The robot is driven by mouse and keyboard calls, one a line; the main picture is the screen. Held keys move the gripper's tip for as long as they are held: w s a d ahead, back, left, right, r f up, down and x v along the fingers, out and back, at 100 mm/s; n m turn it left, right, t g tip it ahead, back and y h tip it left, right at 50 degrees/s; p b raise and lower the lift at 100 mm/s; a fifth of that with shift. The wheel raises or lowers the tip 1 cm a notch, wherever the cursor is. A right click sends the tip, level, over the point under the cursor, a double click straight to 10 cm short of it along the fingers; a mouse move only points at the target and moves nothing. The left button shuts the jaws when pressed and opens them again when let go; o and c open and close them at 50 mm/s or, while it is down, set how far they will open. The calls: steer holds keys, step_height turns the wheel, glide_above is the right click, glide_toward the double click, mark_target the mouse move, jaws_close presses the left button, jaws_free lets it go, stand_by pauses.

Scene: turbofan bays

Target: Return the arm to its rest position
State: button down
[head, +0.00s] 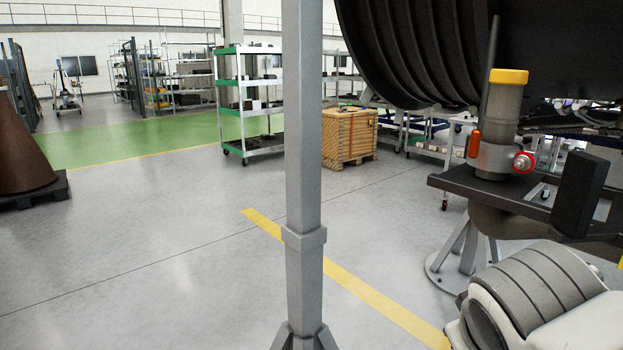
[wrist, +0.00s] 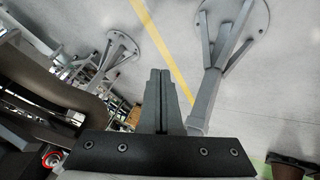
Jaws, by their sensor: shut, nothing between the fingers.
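My gripper (wrist: 160,76) shows in the wrist view with its two dark fingers pressed together and nothing between them. It points over the floor, apart from anything around it as far as I can tell. Part of my arm (head: 540,300), white with grey ribbed bands, is at the lower right of the head view. My gripper is not clearly visible in the head view.
A grey post (head: 305,130) stands in front. At right, a capped cylinder (head: 505,110) with a red-ringed fitting sits on a dark bracket (head: 520,203), below a large ribbed engine casing (head: 410,50). A wooden crate (head: 349,137) and shelf cart (head: 247,100) stand behind.

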steer(key=s+a+f+m+g+y, duration=0.1)
steer(key=s+a+f+m+y, duration=0.15)
steer(key=a, duration=0.35)
step_height(320, 180, up, 22)
steer(key=p, duration=2.2)
steer(key=shift+y+p, duration=0.3)
steer(key=shift+y, duration=0.15)
steer(key=shift+a+n, duration=0.2)
steer(key=shift+n, duration=0.05)
